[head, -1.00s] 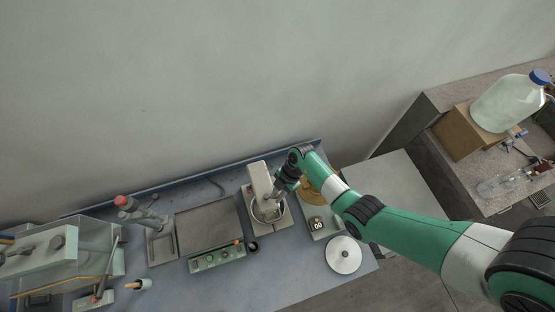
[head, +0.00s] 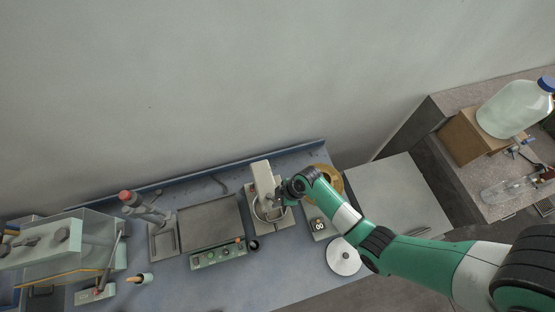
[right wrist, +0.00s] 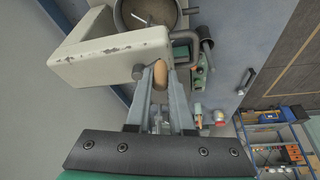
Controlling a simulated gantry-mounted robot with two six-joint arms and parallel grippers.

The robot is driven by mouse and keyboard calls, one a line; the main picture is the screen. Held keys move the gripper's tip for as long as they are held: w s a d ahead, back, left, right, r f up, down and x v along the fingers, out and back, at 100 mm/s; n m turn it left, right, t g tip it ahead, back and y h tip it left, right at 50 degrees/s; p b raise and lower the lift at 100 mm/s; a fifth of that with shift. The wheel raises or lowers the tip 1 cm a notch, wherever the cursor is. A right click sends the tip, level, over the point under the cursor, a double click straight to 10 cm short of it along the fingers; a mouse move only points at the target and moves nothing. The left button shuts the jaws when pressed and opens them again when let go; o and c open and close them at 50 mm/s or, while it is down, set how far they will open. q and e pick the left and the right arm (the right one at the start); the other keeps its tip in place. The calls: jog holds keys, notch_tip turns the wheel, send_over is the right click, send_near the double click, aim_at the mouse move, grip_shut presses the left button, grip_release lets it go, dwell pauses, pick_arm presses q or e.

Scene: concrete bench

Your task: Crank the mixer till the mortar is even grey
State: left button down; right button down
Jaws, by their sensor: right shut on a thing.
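The cream mixer (head: 261,172) stands on the blue bench, with its round metal bowl (head: 262,213) under its head. My right gripper (head: 281,196) is at the right side of the mixer head. In the right wrist view, my right gripper (right wrist: 160,84) is shut on the wooden knob of the crank handle (right wrist: 160,72), beside the cream mixer body (right wrist: 95,47). The bowl (right wrist: 176,28) shows at the top with dull grey-brown mortar (right wrist: 150,10) inside; its evenness is hard to tell. My left gripper is not in view.
A grey plate device with a green control panel (head: 218,254) stands left of the mixer. A small counter box (head: 319,228) and a white disc (head: 344,256) lie to the right. A red-topped lever device (head: 145,207) and a clear-walled case (head: 75,245) stand farther left.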

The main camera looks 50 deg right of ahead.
dwell(0.3)
jog(key=c, duration=0.8)
grip_release()
jog(key=shift+r, duration=0.1)
jog(key=v, duration=1.1)
jog(key=shift+r, duration=0.25)
